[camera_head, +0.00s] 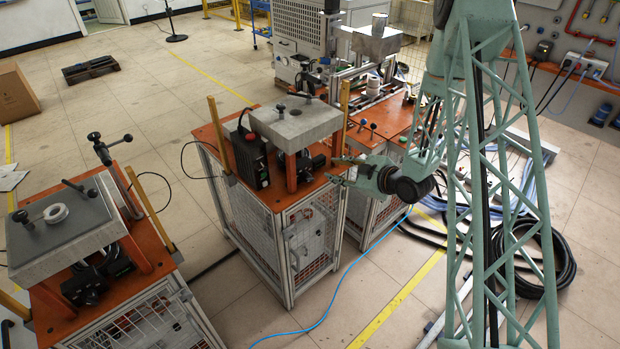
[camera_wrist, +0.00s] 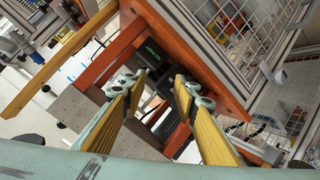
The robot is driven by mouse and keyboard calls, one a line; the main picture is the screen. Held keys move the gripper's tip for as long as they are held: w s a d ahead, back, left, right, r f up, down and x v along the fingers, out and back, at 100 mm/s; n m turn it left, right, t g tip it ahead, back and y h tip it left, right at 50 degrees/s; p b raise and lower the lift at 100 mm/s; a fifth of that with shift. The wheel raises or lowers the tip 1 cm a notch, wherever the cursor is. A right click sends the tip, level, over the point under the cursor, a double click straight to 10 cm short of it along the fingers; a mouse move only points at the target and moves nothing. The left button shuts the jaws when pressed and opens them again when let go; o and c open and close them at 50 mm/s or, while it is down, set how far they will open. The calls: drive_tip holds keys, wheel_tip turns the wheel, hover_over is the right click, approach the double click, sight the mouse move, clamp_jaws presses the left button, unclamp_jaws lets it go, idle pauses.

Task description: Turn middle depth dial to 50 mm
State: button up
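The middle station has an orange-topped cabinet (camera_head: 222,137) with a grey block (camera_head: 296,121) on orange posts. Under the block is a dark dial unit (camera_head: 313,163), partly hidden by a post and the block. My gripper (camera_head: 338,169) is at the right edge of this station, its fingers pointing toward the dial unit. In the wrist view my gripper (camera_wrist: 158,85) has its two yellow-padded fingers apart, with nothing held between them. Beyond the fingertips the dark unit (camera_wrist: 150,52) shows small green digits, which I cannot read. The dial's setting cannot be made out.
A similar station (camera_head: 62,228) stands at the lower left, and another orange bench (camera_head: 377,122) stands behind on the right. A black box (camera_head: 250,158) with a red button sits beside the posts. A blue hose (camera_head: 352,268) crosses the floor. Orange posts (camera_wrist: 105,60) closely flank the fingers.

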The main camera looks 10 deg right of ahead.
drive_tip(key=shift+s+f+p, duration=0.65)
drive_tip(key=shift+s+f, duration=0.1)
drive_tip(key=shift+f, duration=0.35)
drive_tip(key=t+y+p, duration=0.3)
approach(311, 180)
drive_tip(key=shift+d, duration=0.65)
drive_tip(key=shift+s+f+m+t+p, duration=0.15)
drive_tip(key=shift+s+m+t+p, duration=0.1)
drive_tip(key=shift+s, duration=0.5)
drive_tip(key=shift+s+f+m+t+p, duration=0.15)
drive_tip(key=shift+s+f+t+p, duration=0.1)
drive_tip(key=shift+s, duration=0.55)
drive_tip(key=shift+w, duration=0.1)
drive_tip(key=shift+p+x, duration=0.85)
drive_tip(key=shift+x, duration=5.95)
drive_tip(key=shift+r, duration=0.1)
drive_tip(key=shift+c, duration=0.4)
drive_tip(key=c, duration=0.5)
